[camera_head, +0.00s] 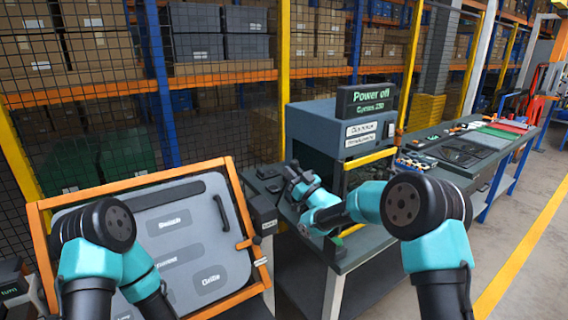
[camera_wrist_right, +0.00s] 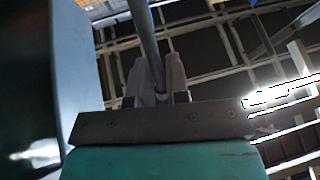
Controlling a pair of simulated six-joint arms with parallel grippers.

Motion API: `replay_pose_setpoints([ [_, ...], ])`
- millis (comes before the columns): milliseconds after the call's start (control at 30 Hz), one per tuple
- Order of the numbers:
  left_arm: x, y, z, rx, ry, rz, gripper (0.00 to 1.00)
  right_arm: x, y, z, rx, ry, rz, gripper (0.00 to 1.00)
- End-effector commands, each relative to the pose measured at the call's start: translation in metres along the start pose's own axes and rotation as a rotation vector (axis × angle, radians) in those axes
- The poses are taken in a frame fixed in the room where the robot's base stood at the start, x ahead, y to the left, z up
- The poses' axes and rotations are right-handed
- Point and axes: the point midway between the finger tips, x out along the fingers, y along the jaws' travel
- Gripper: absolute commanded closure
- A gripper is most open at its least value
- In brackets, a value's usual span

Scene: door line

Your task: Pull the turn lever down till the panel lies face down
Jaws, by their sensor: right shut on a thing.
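The panel (camera_head: 203,230) is a light grey board in an orange frame (camera_head: 118,186) at the left of the head view. It stands tilted, with its labelled face toward me. My right gripper (camera_head: 291,172) is to the right of the frame, in front of the grey machine. In the right wrist view its fingers (camera_wrist_right: 158,85) are shut on a slim grey bar, the turn lever (camera_wrist_right: 145,35). The lever is hard to make out in the head view. My left arm crosses in front of the panel and hides part of it; its gripper is not in view.
A workbench (camera_head: 463,172) with trays and tools is at the right. A mesh fence and racks of boxes are behind. The floor at the far right is clear.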

Motion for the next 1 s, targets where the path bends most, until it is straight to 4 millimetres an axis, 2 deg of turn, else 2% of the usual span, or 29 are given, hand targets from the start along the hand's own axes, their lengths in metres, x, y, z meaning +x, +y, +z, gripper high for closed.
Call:
replay_pose_setpoints([
  [100,0.000,0.000,0.000,0.000,0.000,0.000,0.50,-0.016,-0.003,0.002,-0.008,0.053,0.000,1.00],
  [300,0.000,0.000,0.000,0.000,0.000,0.000,0.50,-0.032,-0.006,0.003,-0.023,0.117,0.000,1.00],
  [833,0.000,0.000,0.000,0.000,0.000,0.000,0.50,-0.037,-0.007,0.003,-0.028,0.143,-0.001,1.00],
  [867,0.000,0.000,0.000,0.000,0.000,0.000,0.50,-0.037,-0.007,0.003,-0.028,0.143,-0.001,0.82],
  [1000,0.000,0.000,0.000,0.000,0.000,0.000,0.50,-0.037,-0.007,0.003,-0.028,0.143,-0.001,0.69],
])
